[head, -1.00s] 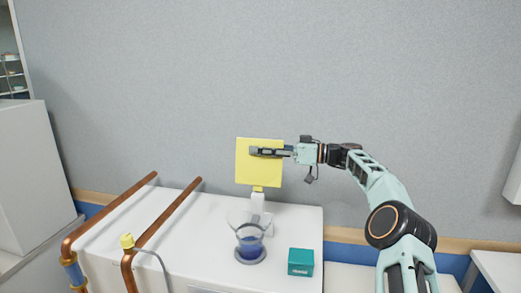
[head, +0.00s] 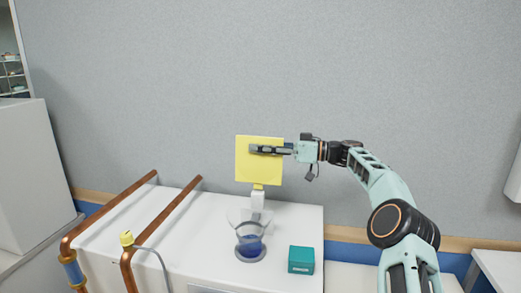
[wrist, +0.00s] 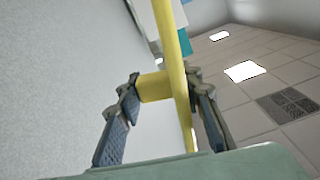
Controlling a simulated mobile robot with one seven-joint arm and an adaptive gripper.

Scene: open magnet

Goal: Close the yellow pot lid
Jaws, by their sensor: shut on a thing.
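The yellow lid (head: 259,174) is a flat square plate standing upright above the back of the white counter, on a white stem. My gripper (head: 268,149) reaches in from the right at the lid's upper part, with one finger across its near face. In the wrist view my gripper (wrist: 163,105) has the lid's edge (wrist: 176,60) and a short yellow block (wrist: 153,87) on its side between the two fingers. It is shut on the lid. The far finger is hidden in the head view. A clear vessel with blue contents (head: 250,244) stands below the lid.
A teal box (head: 301,260) sits on the right. A grey wall (head: 400,80) is behind.

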